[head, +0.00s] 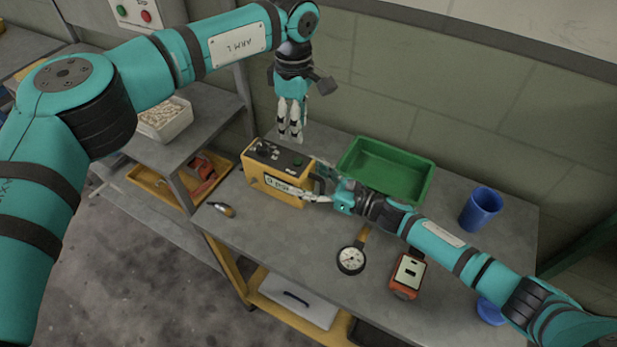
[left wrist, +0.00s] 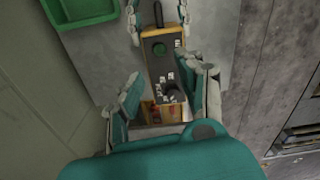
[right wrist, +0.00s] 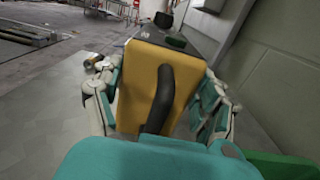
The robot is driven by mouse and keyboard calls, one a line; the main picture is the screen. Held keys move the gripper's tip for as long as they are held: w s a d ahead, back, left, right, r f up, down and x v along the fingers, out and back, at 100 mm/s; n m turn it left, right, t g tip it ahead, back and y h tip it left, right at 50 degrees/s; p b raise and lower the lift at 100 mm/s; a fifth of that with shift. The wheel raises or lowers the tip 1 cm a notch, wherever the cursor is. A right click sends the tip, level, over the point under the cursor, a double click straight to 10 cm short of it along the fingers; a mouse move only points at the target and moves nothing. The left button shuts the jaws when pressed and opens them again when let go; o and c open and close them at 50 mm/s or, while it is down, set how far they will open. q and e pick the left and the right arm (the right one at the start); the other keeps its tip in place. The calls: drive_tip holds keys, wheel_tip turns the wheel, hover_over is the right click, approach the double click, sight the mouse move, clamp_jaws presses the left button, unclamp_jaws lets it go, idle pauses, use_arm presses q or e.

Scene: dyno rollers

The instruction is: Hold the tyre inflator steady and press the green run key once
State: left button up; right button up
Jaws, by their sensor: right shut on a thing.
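The tyre inflator (head: 275,185) is a yellow box with a black top panel, upright at the bench's left end. The green run key (left wrist: 159,48) is a round button on that panel; it also shows in the right wrist view (right wrist: 176,43). My right gripper (head: 312,183) is shut on the inflator's right end, with fingers along both sides of the yellow body (right wrist: 155,70). My left gripper (head: 290,138) points down above and behind the inflator. Its fingers (left wrist: 172,75) are apart and empty, clear of the key.
A green tray (head: 385,170) stands behind my right gripper. A blue cup (head: 480,209), a round gauge (head: 351,260) and an orange device (head: 407,276) are on the bench. A small yellow-and-black tool (head: 221,209) lies near the left edge.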

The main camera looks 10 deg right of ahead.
use_arm(q)
clamp_jaws()
drive_tip(key=shift+f, duration=0.1)
idle(1.2)
